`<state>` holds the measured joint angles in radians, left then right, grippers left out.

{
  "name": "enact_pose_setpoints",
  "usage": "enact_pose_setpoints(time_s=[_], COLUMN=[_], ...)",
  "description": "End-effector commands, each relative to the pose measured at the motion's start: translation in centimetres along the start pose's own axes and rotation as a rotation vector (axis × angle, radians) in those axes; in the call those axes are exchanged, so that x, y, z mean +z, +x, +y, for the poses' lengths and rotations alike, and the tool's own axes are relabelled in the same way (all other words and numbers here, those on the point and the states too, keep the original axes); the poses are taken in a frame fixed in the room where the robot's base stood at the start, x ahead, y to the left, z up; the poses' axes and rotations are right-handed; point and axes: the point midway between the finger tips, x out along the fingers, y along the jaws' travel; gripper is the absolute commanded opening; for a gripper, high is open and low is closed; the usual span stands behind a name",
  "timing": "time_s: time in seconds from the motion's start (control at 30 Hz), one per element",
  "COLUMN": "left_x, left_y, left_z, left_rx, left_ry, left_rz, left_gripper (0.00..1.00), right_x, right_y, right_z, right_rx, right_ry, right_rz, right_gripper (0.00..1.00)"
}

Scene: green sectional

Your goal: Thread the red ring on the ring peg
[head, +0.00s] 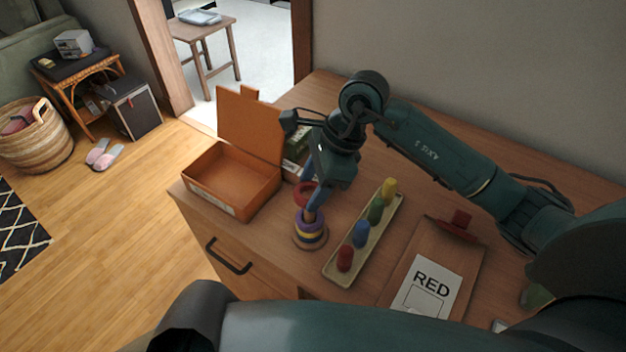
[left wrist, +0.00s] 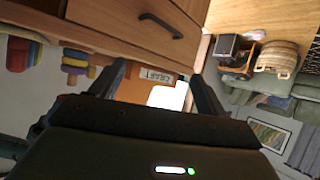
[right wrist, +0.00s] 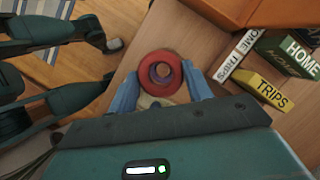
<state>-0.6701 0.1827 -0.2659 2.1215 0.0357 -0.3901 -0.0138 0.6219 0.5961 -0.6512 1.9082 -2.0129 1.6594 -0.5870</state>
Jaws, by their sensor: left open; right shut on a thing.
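The red ring (head: 302,192) is between the blue fingertips of my right gripper (head: 311,205), which is shut on it. In the right wrist view, the ring (right wrist: 145,66) sits between the fingertips (right wrist: 161,90), with a purple ring showing through its hole. The ring peg (head: 308,243) stands on the cabinet top below, bearing purple and yellow rings. The held ring is over the stack; the fingers partly hide the gap. The stack also shows in the left wrist view (left wrist: 75,61). My left gripper (left wrist: 160,72) is open and empty, away from the peg.
An open orange box (head: 232,183) stands left of the peg. A tray (head: 333,274) with several coloured pegs lies to its right, then a clipboard (head: 400,270) with a card reading RED. Small labelled boxes (right wrist: 262,88) lie near my right gripper.

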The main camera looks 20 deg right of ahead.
Motion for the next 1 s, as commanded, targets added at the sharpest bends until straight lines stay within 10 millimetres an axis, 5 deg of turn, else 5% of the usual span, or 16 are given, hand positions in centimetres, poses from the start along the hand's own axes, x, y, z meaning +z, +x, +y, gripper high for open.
enact_pose_setpoints(time_s=[1.0], left_x=[1.7], left_y=[1.4], left_z=[0.1], left_rx=[0.013], left_ry=[-0.063], left_rz=[0.027], left_gripper=[0.75], right_x=[-2.1], right_y=[5.0], right_z=[0.0], right_rx=[0.000], right_ry=[0.000], right_rz=[0.000], right_gripper=[0.29])
